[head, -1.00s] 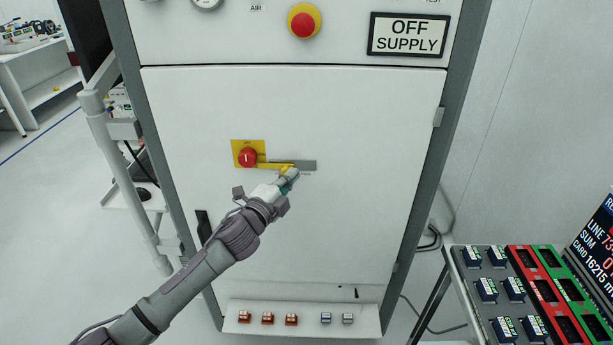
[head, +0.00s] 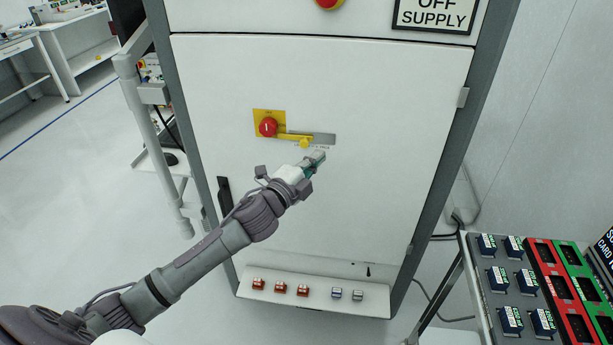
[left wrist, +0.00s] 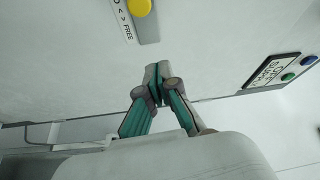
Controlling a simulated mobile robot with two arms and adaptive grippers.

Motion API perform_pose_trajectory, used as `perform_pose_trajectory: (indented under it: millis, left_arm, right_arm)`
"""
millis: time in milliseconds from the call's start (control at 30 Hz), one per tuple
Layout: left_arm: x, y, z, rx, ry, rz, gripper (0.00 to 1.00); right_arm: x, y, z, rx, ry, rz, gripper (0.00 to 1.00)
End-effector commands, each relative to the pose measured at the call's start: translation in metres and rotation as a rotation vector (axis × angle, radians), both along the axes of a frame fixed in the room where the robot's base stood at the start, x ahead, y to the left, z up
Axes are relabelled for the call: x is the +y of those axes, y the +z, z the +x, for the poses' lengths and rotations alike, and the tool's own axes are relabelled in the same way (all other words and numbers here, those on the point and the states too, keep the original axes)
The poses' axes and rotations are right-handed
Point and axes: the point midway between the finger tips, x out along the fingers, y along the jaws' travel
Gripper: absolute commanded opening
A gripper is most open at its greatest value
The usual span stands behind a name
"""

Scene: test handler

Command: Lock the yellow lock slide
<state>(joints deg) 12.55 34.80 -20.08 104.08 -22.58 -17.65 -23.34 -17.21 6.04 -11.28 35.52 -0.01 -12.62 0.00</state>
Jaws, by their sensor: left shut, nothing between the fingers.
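The yellow lock slide (head: 294,138) sits on the cabinet door, with its knob (head: 305,142) partway along a grey track plate (head: 325,139). Its left end meets the yellow plate with the red rotary switch (head: 267,127). The yellow knob also shows in the left wrist view (left wrist: 140,8), on the grey plate with the word FREE (left wrist: 127,30). My left gripper (head: 318,156) is shut and empty, just below and right of the knob, apart from it. Its closed fingertips show in the left wrist view (left wrist: 156,70). My right gripper is not seen.
The white cabinet door (head: 400,110) is flat around the slide, with a dark handle (head: 224,196) at its left edge. A ledge with red and grey blocks (head: 310,292) runs below. A tray of cards (head: 510,280) stands at the lower right. An OFF SUPPLY sign (head: 435,15) is above.

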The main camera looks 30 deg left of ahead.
Motion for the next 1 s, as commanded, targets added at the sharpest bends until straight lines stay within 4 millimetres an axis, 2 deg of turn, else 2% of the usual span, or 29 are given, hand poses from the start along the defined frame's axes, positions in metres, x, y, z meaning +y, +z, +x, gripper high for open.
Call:
perform_pose_trajectory:
  millis: [67,200,333,600,933,1000]
  left_arm:
    - [0.003,-0.005,-0.016,0.003,0.000,0.002,0.00]
    - [0.006,-0.006,-0.038,0.003,-0.001,0.001,0.00]
    - [0.008,-0.004,-0.050,0.000,-0.001,0.000,0.00]
    - [0.009,-0.002,-0.055,0.000,0.000,0.000,0.00]
    - [0.009,-0.003,-0.054,0.001,0.000,0.000,0.00]
    - [0.011,-0.009,-0.053,0.012,0.005,-0.007,0.00]
  right_arm:
    - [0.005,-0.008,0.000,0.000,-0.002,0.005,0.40]
    - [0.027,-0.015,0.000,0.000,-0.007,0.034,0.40]
    - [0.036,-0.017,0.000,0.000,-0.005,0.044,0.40]
    - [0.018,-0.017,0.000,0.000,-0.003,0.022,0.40]
    - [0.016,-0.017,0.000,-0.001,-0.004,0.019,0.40]
    - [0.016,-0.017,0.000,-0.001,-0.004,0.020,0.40]
